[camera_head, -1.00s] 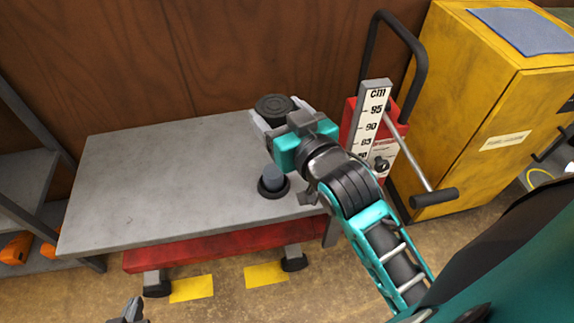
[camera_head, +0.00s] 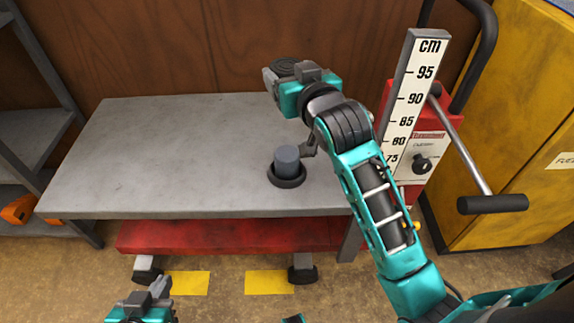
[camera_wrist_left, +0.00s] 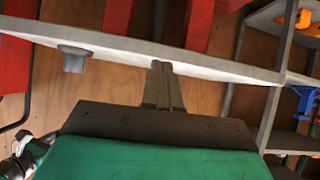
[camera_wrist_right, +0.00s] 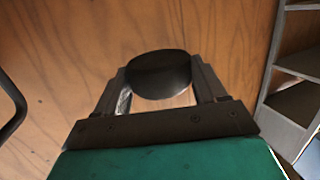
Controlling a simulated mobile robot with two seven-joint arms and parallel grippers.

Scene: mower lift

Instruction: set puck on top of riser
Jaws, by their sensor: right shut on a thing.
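The puck (camera_head: 290,65) is a dark round disc. My right gripper (camera_head: 278,75) is shut on it and holds it up near the back wall, behind the riser. In the right wrist view the puck (camera_wrist_right: 159,74) sits between the two fingers. The riser (camera_head: 286,161) is a short grey cylinder standing upright in a dark ring on the lift table (camera_head: 150,150). Nothing lies on its top. It may be the grey stub (camera_wrist_left: 75,60) at the table edge in the left wrist view. My left gripper (camera_head: 158,288) is low in front of the table, its fingers together and empty.
A red lift unit with a cm scale (camera_head: 411,95) and a lever (camera_head: 492,204) stands right of the table. A yellow cabinet (camera_head: 520,110) is beyond it. Grey shelves (camera_head: 30,120) stand at the left. The table's left part is clear.

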